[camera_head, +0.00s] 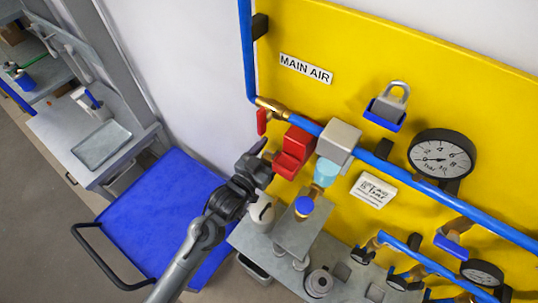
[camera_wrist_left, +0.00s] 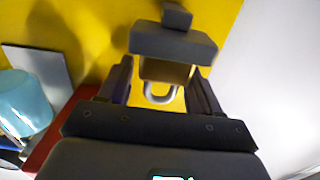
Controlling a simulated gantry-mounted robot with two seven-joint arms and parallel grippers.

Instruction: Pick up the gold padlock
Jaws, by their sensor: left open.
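The gold padlock (camera_wrist_left: 163,72) shows in the left wrist view, with its silver shackle toward the bottom of the picture. Its body sits against a dark grey block that partly covers it. My left gripper (camera_wrist_left: 160,80) is open, with one finger on each side of the padlock; I cannot tell whether either finger touches it. In the head view my left gripper (camera_head: 263,160) is near the yellow board, just left of the red block. I cannot make out the gold padlock there. My right gripper is not in view.
The yellow board (camera_head: 330,30) carries a blue pipe (camera_head: 400,175), a red block (camera_head: 293,152), a grey block (camera_head: 340,141), a gauge (camera_head: 441,157) and a grey padlock (camera_head: 390,103) on a blue holder. A grey bench (camera_head: 240,238) and blue cart (camera_head: 160,215) stand below.

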